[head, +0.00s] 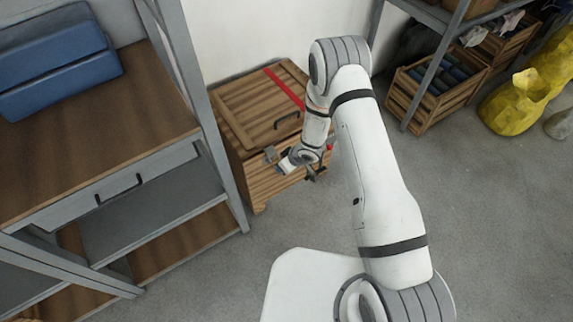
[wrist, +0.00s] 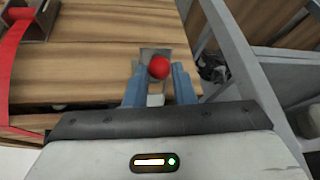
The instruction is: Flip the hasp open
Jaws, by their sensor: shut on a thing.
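The hasp (head: 270,153) is a small grey metal plate on the front edge of a wooden chest (head: 232,160), near the lid seam. In the wrist view the hasp's grey plate (wrist: 150,53) shows behind a round red knob (wrist: 159,68). My gripper (head: 284,167) is at the chest front, right by the hasp. In the wrist view, the two blue fingers of my gripper (wrist: 158,84) stand on either side of the knob, shut on the hasp. The fingers and knob hide the exact contact and part of the hasp. The chest lid (head: 245,105) is down.
A dark handle (head: 287,119) and a red strip (head: 285,88) are on the lid. A metal-framed shelf unit (head: 185,75) stands close to the left of the chest. A wooden crate (head: 430,112) stands at the right. The floor (head: 490,220) in front is clear.

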